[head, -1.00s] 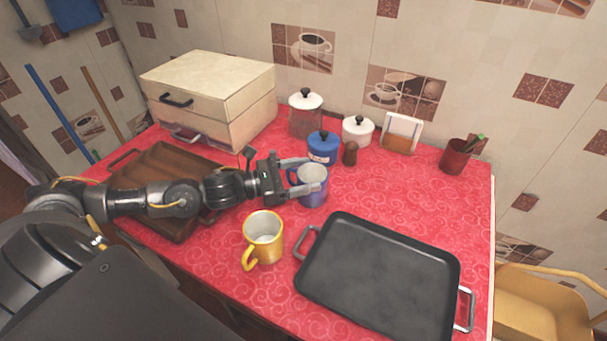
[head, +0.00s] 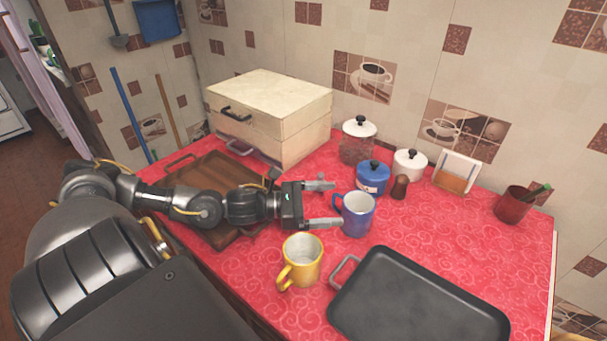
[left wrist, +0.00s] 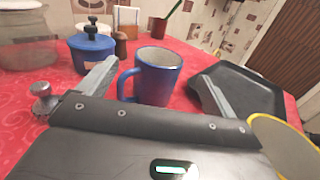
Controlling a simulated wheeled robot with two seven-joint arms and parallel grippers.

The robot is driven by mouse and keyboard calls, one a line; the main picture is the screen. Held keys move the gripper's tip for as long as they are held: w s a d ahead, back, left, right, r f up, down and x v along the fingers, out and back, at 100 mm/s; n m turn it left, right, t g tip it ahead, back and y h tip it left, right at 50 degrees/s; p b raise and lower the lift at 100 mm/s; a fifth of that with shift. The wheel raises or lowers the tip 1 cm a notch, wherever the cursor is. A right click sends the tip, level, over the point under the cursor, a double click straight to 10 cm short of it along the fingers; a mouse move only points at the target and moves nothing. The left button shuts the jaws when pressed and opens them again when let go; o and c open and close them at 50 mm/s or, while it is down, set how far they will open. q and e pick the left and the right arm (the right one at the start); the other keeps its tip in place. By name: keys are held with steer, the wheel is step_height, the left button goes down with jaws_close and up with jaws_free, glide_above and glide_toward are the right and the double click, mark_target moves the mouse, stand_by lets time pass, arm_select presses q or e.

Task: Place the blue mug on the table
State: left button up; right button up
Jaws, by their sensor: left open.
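The blue mug (head: 358,215) stands upright on the red patterned counter (head: 430,235), its handle toward my left gripper. My left gripper (head: 330,204) is open and empty, its fingers pointing at the mug with the mug just beyond the fingertips. In the left wrist view the blue mug (left wrist: 158,77) shows upright ahead of and between the two spread fingers (left wrist: 158,85), handle on the left. My right gripper is in neither view.
A yellow mug (head: 303,262) stands close in front of the left gripper. A black tray (head: 415,300) lies at the front right, a brown wooden tray (head: 215,225) under my left arm. A blue pot (head: 372,178), jars and a wooden box (head: 270,115) stand behind.

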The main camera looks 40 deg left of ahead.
arm_select(q)
steer(key=v, duration=0.6)
steer(key=shift+s+a, duration=0.15)
steer(key=shift+s, duration=0.1)
